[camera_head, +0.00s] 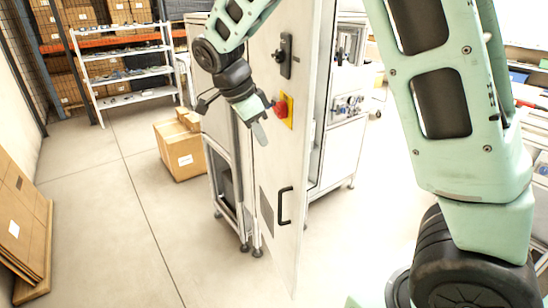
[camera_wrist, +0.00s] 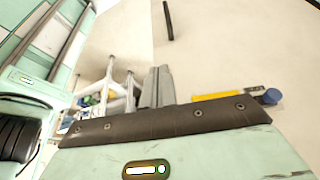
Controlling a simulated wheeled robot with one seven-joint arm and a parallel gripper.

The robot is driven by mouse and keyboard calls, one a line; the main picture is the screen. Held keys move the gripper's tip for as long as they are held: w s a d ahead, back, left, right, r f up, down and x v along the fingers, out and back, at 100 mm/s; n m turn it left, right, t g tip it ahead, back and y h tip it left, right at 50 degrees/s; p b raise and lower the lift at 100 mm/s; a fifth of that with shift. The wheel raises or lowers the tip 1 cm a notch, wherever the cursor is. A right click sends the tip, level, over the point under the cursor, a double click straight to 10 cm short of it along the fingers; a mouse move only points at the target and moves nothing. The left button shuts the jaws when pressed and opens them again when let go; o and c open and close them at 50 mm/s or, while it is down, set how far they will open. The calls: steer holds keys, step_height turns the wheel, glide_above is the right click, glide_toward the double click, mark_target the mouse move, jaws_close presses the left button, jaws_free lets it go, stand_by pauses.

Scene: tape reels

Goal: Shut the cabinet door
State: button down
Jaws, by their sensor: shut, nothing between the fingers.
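The cabinet door (camera_head: 262,165) is a tall pale panel standing open, seen at a steep angle in the head view. It has a black bar handle (camera_head: 285,206) low down, a black latch (camera_head: 286,55) higher up and a red button (camera_head: 281,107) on a yellow plate. My gripper (camera_head: 261,134) is shut and empty, in front of the door's face just left of and below the button. I cannot tell whether it touches the door. In the wrist view, the closed fingers (camera_wrist: 159,87) point toward a pale surface with a dark bar on it.
The cabinet's metal frame (camera_head: 318,165) stands behind the door, with machinery to its right. Cardboard boxes (camera_head: 180,150) sit on the floor to the left. A white shelf rack (camera_head: 125,70) stands farther back. Flat cardboard (camera_head: 22,230) leans at the left wall. The left floor is mostly clear.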

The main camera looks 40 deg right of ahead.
mark_target(290, 161)
steer(key=shift+s+d+f+p, duration=0.3)
steer(key=shift+d+f+p, duration=0.45)
steer(key=shift+d+f, duration=0.65)
steer(key=shift+s+d+f+p, duration=0.25)
steer(key=shift+d+f+p, duration=0.55)
steer(key=shift+d+f, duration=0.6)
steer(key=shift+s+d+f+p, duration=0.3)
steer(key=shift+d+f+p, duration=0.6)
steer(key=shift+f, duration=0.8)
steer(key=shift+d, duration=0.2)
